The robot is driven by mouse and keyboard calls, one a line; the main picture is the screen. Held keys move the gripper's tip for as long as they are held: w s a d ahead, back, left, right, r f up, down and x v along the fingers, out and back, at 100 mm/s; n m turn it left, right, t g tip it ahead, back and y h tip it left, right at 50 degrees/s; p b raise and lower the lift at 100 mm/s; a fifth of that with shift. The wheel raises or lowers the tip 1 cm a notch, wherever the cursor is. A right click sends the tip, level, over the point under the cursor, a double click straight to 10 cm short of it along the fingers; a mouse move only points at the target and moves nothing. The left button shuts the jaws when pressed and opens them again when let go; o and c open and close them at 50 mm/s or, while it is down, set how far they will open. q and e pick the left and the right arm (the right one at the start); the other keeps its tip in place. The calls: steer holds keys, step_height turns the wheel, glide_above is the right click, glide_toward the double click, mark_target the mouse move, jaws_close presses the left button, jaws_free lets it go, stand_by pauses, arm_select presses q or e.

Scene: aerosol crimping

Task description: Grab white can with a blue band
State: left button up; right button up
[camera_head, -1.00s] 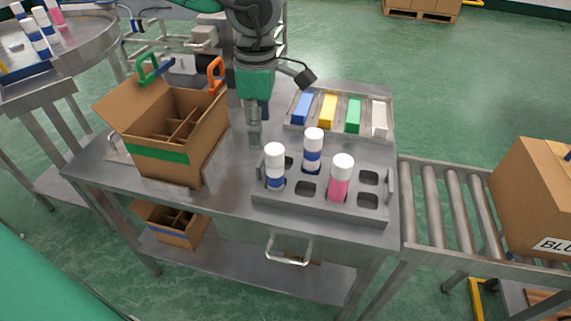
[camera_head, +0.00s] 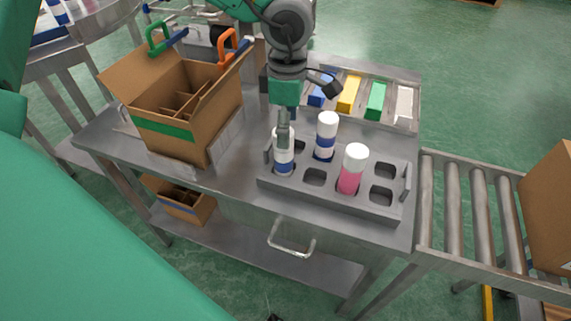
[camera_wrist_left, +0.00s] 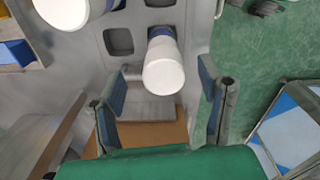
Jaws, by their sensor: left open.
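Two white cans with a blue band stand upright in the grey tray (camera_head: 330,198) in the head view. One is the front-left can (camera_head: 284,165), the other the back can (camera_head: 327,136). My left gripper (camera_head: 283,118) is pointing down over the front-left can and hides part of its top. In the left wrist view the gripper (camera_wrist_left: 163,82) is open, and a white-topped can (camera_wrist_left: 163,68) with blue beyond shows between and ahead of its fingers. Another white-topped can (camera_wrist_left: 62,9) is cut off at the top left. My right gripper is not in view.
A pink can (camera_head: 351,172) with a white top stands in the same tray. An open cardboard box (camera_head: 170,132) is left of the gripper. Behind the tray lie blue, yellow, green and white blocks (camera_head: 376,100). A roller conveyor (camera_head: 480,210) is at the right.

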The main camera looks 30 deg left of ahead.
mark_target(284, 156)
arm_select(q)
steer(key=f, duration=0.3)
steer(key=f+b, duration=0.1)
steer(key=shift+s+a+f, duration=0.25)
steer(key=shift+a+f, duration=0.05)
steer(key=shift+f, duration=0.1)
steer(key=shift+a+f, duration=0.15)
steer(key=shift+a, duration=0.1)
steer(key=shift+d, duration=0.25)
steer(key=c, duration=1.4)
steer(key=shift+d, duration=0.1)
jaws_close()
